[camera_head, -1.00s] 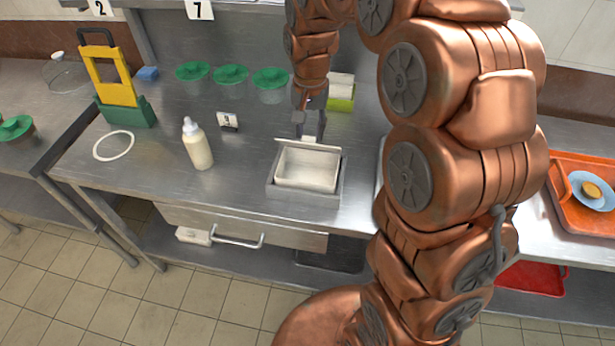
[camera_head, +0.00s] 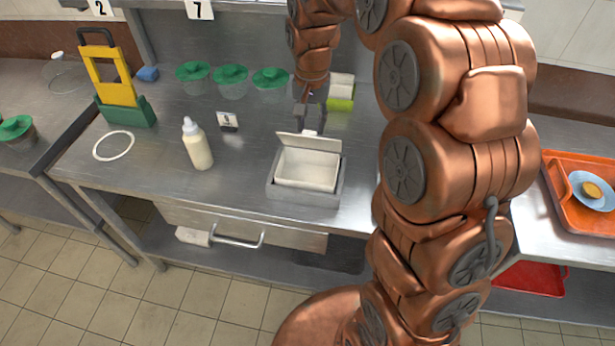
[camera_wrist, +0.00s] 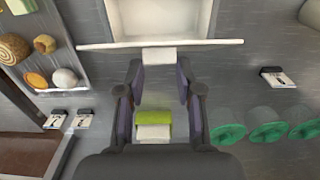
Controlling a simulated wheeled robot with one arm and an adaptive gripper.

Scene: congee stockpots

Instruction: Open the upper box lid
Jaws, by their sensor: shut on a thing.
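The upper box is a pale open box (camera_head: 306,170) seated in a grey outer tray (camera_head: 303,198) on the steel counter. Its lid (camera_head: 309,142) stands raised along the back edge, with the pale inside of the box showing. In the wrist view the lid shows edge-on as a thin white strip (camera_wrist: 105,46), with a small white tab (camera_wrist: 158,56) at its middle. My gripper (camera_head: 310,122) is behind the lid, shut on this tab; in the wrist view its two fingers (camera_wrist: 158,72) stand either side of the tab.
Green-lidded containers (camera_head: 231,75) and a green-and-white block (camera_head: 341,92) stand behind. An orange tray (camera_head: 570,205) is at right. The counter between bottle and box is clear.

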